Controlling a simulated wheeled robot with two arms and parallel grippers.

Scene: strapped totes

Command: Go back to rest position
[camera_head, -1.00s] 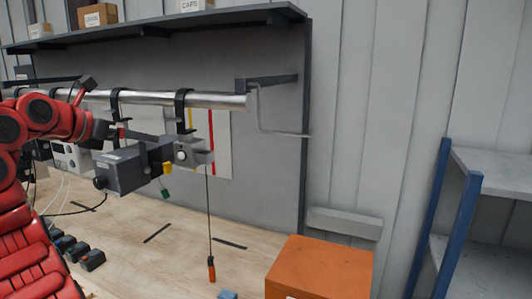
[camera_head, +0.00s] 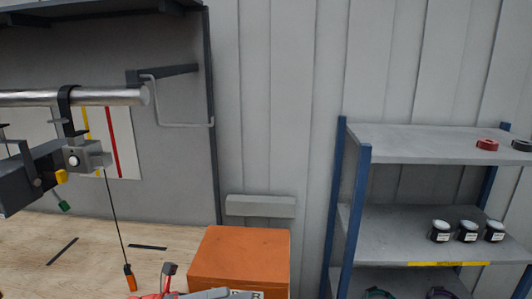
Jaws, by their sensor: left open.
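My right gripper is not in view.
A silver rail (camera_head: 105,97) at the left carries a dark grey box (camera_head: 25,185) and a clamp with a corded orange-handled tool (camera_head: 129,278). An orange box (camera_head: 240,258) stands on the wooden bench (camera_head: 85,262). Blue-posted shelves (camera_head: 420,145) are at the right.

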